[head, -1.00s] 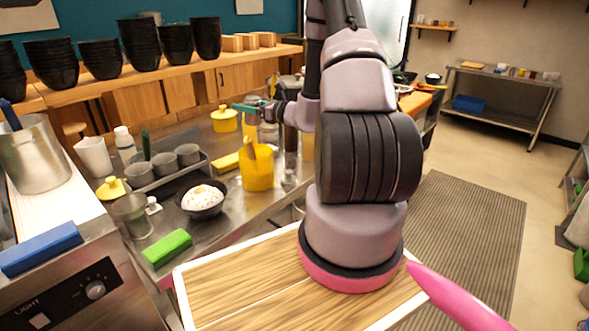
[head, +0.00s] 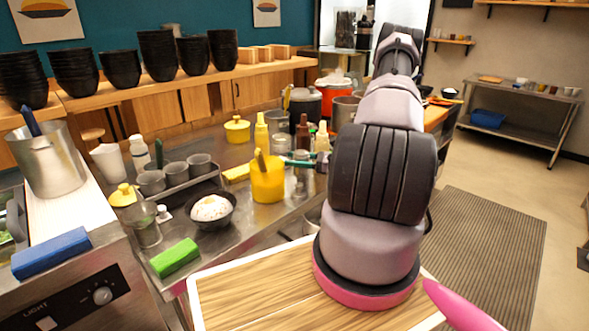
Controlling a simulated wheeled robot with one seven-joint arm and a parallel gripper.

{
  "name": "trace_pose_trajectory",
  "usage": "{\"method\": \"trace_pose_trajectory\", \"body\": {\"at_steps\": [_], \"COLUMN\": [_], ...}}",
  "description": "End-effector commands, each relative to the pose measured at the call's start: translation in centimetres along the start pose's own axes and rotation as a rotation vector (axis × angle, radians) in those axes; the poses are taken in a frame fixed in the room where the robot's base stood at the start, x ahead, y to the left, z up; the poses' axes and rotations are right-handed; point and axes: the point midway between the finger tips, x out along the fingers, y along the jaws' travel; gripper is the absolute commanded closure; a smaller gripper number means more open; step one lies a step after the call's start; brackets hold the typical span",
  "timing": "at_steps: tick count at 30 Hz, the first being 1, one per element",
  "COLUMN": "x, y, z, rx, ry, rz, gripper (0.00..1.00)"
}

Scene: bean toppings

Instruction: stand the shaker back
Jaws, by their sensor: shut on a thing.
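My gripper (head: 291,161), with teal fingers, is low over the steel counter, just right of the yellow tub. It is shut on what seems to be the shaker, a small clear container at the fingers that can hardly be made out against the bottles and glass behind. I cannot tell whether its base touches the counter. Clear glass containers (head: 301,184) stand just below the gripper in the picture.
The yellow tub (head: 268,184) with a utensil is close on the left. Sauce bottles (head: 302,134) crowd behind the gripper. A rice bowl (head: 225,219), a green sponge (head: 174,257) and a tray of grey cups (head: 193,184) are further left.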

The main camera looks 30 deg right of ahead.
Motion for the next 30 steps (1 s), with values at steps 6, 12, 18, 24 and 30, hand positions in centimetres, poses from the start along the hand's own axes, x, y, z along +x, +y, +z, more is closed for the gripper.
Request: {"method": "trace_pose_trajectory", "body": {"at_steps": [6, 12, 18, 24, 30], "x": [0.0, 0.0, 0.0, 0.0, 0.0], "y": [0.0, 0.0, 0.0, 0.0, 0.0], "z": [-3.1, -3.2, -3.5, -3.5, -3.2], "rx": [0.001, 0.0, 0.0, 0.0, -0.001], "ry": [0.0, 0.0, 0.0, 0.0, 0.0], "rz": [0.0, 0.0, 0.0, 0.0, 0.0], "gripper": [0.67, 0.67, 0.2, 0.02, 0.02]}}
